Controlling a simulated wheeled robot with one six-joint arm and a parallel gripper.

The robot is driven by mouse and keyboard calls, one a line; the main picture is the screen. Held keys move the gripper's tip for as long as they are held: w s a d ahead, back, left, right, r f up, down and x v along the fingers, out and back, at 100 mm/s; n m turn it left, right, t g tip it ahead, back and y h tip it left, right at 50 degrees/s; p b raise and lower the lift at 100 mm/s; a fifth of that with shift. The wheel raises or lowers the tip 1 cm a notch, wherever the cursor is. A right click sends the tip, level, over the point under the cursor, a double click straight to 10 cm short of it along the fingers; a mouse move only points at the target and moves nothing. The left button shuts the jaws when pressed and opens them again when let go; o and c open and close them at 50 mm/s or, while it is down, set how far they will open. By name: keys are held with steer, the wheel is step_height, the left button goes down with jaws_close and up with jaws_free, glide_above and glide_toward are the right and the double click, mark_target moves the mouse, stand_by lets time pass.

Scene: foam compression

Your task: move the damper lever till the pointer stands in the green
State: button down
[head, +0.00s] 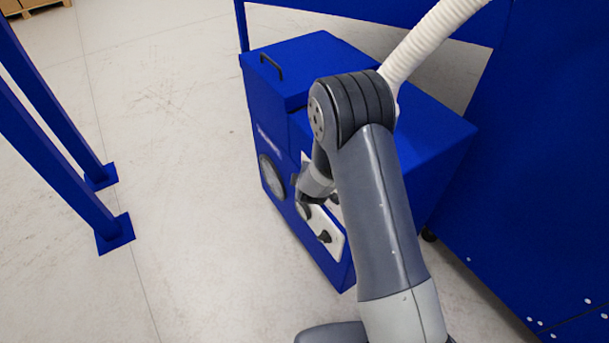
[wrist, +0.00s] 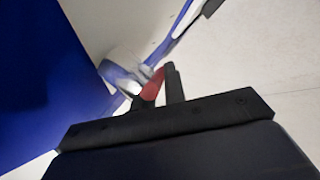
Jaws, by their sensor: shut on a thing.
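The blue machine (head: 310,70) stands ahead, with a white panel (head: 335,243) on its front left face. My gripper (head: 304,206) is at that panel, small and partly hidden by my own arm. In the wrist view my gripper (wrist: 159,88) has its black fingers closed on a red piece, which looks like the damper lever (wrist: 152,86). A pale, blurred part lies just beyond it. I cannot make out the pointer or any green zone in either view.
A round grey disc (head: 271,176) sits on the machine's face left of my gripper. A black knob (head: 324,236) is on the panel. A white ribbed hose (head: 430,40) rises behind my arm. Blue posts (head: 55,150) stand at the left; the floor between is clear.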

stand_by(0.3)
steer(key=c, duration=1.5)
jaws_free()
steer(key=shift+o, duration=0.2)
steer(key=p+v, duration=0.1)
steer(key=v, duration=0.9)
steer(key=shift+s+r, duration=0.25)
steer(key=shift+d+f, duration=0.1)
steer(key=b+x, duration=0.1)
steer(key=x, duration=1)
steer(key=shift+b, duration=0.35)
